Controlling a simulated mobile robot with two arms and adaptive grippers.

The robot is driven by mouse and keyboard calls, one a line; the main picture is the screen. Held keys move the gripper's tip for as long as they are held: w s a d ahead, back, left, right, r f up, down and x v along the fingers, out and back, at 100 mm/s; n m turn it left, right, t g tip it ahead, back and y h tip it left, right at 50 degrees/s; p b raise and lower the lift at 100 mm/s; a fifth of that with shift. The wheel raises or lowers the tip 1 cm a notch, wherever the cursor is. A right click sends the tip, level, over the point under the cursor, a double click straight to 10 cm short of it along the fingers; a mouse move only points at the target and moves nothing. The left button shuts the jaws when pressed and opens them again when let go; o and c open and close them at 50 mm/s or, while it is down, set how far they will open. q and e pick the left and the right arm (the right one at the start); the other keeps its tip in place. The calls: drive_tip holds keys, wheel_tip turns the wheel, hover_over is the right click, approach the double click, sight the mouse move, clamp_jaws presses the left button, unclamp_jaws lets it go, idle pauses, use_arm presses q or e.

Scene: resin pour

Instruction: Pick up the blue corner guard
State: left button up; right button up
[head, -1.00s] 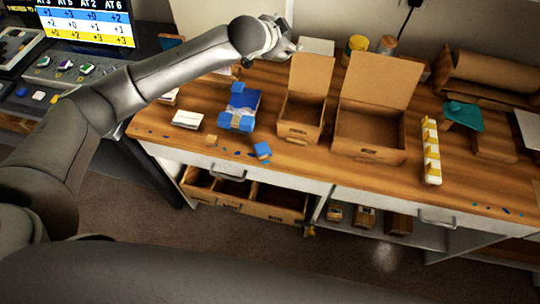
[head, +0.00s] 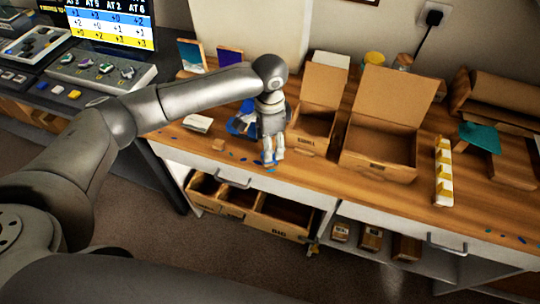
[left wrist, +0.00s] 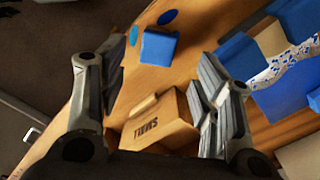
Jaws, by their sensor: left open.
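A small loose blue corner guard (left wrist: 158,47) lies on the wooden bench near its front edge; in the head view it is mostly hidden behind my fingertips. My left gripper (head: 271,160) points down over it, open and empty. In the left wrist view the fingers (left wrist: 161,58) stand apart, with the guard beyond and between them; I cannot tell whether they touch it. More blue corner guards (left wrist: 290,101) sit on a blue-and-white patterned item to the right in that view. In the head view that item is partly hidden behind my gripper. My right gripper is not in view.
An open cardboard box marked SMALL (head: 311,134) stands close beside my left gripper, with a larger open box (head: 378,156) to its right. A yellow-and-white strip (head: 443,172) lies farther right. Below the bench, an open drawer (head: 262,218) juts out.

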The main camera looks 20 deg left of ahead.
use_arm(q)
drive_tip(key=shift+s+d+f+p, duration=0.1)
drive_tip(key=shift+f+p, duration=0.15)
drive_tip(key=shift+f, duration=1.1)
drive_tip(key=shift+s+f+p, duration=0.1)
drive_tip(key=shift+f+p, duration=0.15)
drive_tip(key=shift+f, duration=1.1)
drive_tip(key=c, duration=0.8)
